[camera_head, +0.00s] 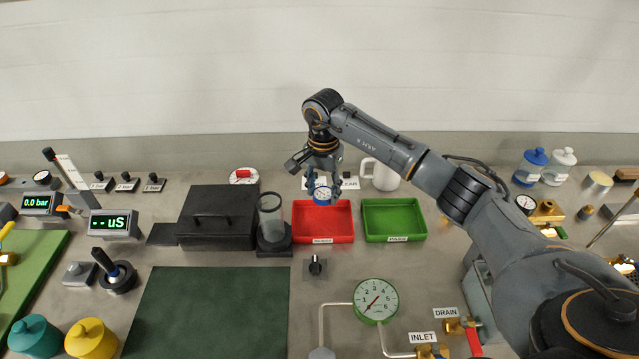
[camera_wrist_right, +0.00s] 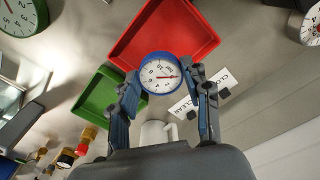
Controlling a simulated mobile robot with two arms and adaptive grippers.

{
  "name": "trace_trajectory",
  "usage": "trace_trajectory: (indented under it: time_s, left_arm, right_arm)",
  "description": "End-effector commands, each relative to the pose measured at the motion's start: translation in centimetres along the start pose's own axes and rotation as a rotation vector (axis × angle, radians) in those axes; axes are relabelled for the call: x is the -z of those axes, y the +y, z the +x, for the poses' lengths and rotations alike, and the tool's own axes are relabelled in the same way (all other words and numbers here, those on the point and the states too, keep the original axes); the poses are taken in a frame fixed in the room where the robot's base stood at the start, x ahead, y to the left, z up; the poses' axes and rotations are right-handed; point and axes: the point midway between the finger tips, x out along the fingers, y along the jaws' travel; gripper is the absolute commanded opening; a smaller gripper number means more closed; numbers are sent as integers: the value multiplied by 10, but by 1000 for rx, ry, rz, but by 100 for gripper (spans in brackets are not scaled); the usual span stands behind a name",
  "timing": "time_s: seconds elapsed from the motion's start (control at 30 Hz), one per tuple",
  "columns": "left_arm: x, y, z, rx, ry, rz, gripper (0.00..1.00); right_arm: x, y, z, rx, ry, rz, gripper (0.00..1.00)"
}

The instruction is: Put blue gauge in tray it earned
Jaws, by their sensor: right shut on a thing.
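The blue gauge (camera_head: 322,193) has a white dial and a blue rim. My right gripper (camera_head: 322,186) is shut on it, and the wrist view shows the gauge (camera_wrist_right: 161,72) between both fingers (camera_wrist_right: 165,88). In the head view it appears over the back part of the red tray (camera_head: 323,238), which carries a label on its front; its height above the tray is hard to tell. The green tray (camera_head: 394,239) stands just right of the red one. Both trays look empty. My left gripper is not in view.
A clear cylinder on a black base (camera_head: 272,220) and a black box (camera_head: 216,215) stand left of the red tray. A white mug (camera_head: 380,176) stands behind the green tray.

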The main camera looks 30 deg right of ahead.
Motion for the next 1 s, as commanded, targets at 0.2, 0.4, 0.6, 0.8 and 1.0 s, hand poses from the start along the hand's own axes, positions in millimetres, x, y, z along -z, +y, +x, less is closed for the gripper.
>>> trace_trajectory:
  time_s: [0.2, 0.4, 0.6, 0.8, 1.0]
  left_arm:
    - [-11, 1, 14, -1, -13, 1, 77]
    - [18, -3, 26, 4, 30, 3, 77]
    - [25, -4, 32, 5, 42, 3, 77]
    - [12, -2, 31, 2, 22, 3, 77]
    - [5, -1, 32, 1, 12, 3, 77]
  right_arm:
    - [-1, -1, 25, 2, -2, 0, 0]
    - [0, 0, 48, 1, -2, 0, 0]
    - [-1, 0, 61, 1, -2, 0, 0]
    - [0, -1, 62, 1, 0, -1, 0]
    - [0, 0, 62, 1, 0, -1, 0]
